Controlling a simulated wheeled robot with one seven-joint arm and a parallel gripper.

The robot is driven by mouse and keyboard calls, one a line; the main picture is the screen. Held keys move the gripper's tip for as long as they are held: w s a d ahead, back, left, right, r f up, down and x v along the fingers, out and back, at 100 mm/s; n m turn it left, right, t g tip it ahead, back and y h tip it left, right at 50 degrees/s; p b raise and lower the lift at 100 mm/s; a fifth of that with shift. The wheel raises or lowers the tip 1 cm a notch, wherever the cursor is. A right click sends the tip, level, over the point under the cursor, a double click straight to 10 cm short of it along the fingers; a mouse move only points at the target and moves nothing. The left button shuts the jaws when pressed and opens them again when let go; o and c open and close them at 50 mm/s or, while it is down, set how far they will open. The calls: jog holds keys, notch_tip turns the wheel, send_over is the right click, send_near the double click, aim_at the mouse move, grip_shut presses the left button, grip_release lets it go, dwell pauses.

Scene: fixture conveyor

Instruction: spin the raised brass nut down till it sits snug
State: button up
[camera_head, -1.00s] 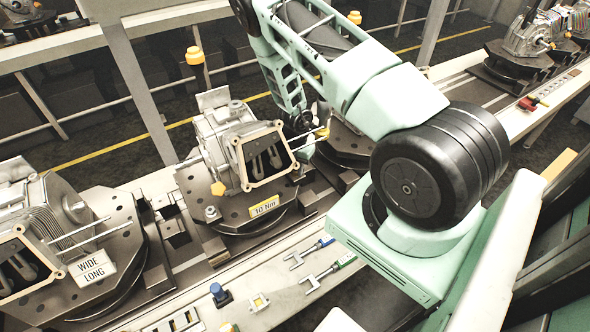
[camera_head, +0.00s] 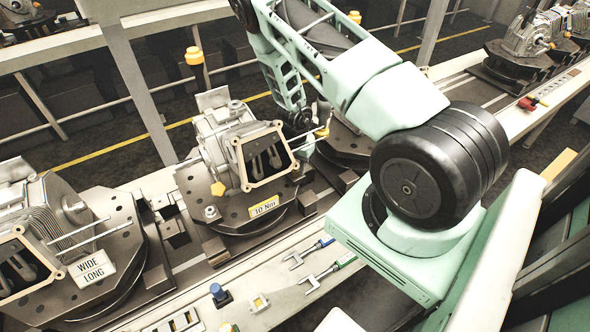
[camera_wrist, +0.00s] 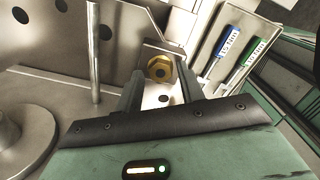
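A brass hex nut (camera_wrist: 160,68) shows almost end-on in the wrist view, with a dark centre. It lies ahead of and between the two dark fingers of my gripper (camera_wrist: 161,76), in front of a pale metal plate. The fingers stand apart, with a visible gap on each side of the nut, so my gripper is open and not gripping it. Whether the nut touches the plate cannot be told. In the head view my arm hides most of my gripper, beside the grey housing (camera_head: 215,140) with a "10 Nm" label; a small yellow piece (camera_head: 322,132) shows there.
A bare metal stud (camera_wrist: 94,55) stands left of the fingers in the wrist view. Blue-handled (camera_wrist: 229,42) and green-handled (camera_wrist: 255,50) tools lie on the right. A "WIDE LONG" housing (camera_head: 50,225) stands left on the conveyor, and a blue button (camera_head: 219,293) sits in front.

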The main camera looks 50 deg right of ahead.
jog(key=shift+r, duration=2.1)
